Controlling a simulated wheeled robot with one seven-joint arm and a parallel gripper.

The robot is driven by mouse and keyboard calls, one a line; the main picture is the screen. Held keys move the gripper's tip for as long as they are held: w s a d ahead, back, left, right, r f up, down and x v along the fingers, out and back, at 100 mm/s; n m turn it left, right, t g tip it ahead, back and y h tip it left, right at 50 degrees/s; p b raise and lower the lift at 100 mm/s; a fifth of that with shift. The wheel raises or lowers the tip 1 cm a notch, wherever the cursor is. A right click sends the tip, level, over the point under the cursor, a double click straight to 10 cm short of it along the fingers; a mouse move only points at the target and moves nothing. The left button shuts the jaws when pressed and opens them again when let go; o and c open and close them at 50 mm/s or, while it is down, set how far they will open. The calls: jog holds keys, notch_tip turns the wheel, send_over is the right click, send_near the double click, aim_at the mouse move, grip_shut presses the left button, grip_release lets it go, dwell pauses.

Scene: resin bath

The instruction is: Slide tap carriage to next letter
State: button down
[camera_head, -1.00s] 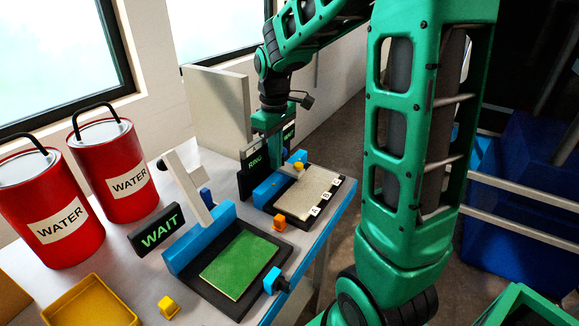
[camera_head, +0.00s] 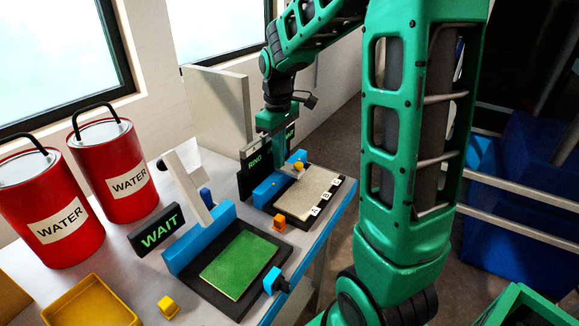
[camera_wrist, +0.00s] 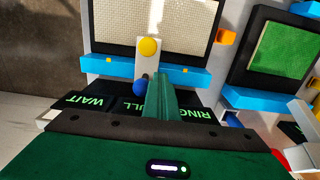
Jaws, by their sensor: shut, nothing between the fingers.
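The tap carriage is a white arm with a yellow knob (camera_head: 299,166). It sits on a blue rail (camera_head: 266,190) behind a beige tray (camera_head: 298,185), towards the tray's far end. Letter tiles A (camera_head: 315,211), B (camera_head: 327,195) and C (camera_head: 337,181) line the tray's outer edge. In the wrist view the carriage (camera_wrist: 149,66) also shows a blue knob (camera_wrist: 139,88) below the rail's edge. My gripper (camera_head: 284,162) is shut and empty, pointing down behind the rail. In the wrist view its fingers (camera_wrist: 163,80) stand close beside the carriage's right side; I cannot tell whether they touch.
A second station with a green tray (camera_head: 238,265), a WAIT sign (camera_head: 160,231) and an orange block (camera_head: 279,223) stand nearer. Two red water drums (camera_head: 112,170) are at left. Dark signs (camera_wrist: 190,108) lie close around my fingers.

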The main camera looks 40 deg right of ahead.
jog(key=shift+w+d, duration=0.4)
jog(key=shift+d, duration=0.6)
jog(key=shift+w+d, duration=0.45)
jog(key=shift+d, duration=0.6)
jog(key=shift+w+d, duration=0.4)
jog(key=shift+d, duration=0.6)
jog(key=shift+a, duration=0.15)
jog(key=shift+s+a, duration=0.25)
jog(key=shift+a, duration=0.2)
jog(key=shift+r, duration=0.15)
notch_tip(320, 180, up, 9)
dwell(0.5)
dwell(0.5)
jog(key=s+f+m, duration=0.2)
jog(key=s+m, duration=0.1)
jog(key=s, duration=0.6)
jog(key=s+a+f+m, duration=0.1)
jog(key=s+f+m, duration=0.2)
jog(key=s, duration=0.7)
jog(key=s+a+f+m, duration=0.1)
jog(key=s+f+m, duration=0.2)
jog(key=s, duration=0.6)
jog(key=shift+s+a+m, duration=0.25)
jog(key=shift+s+m, duration=0.15)
jog(key=shift+m, duration=0.5)
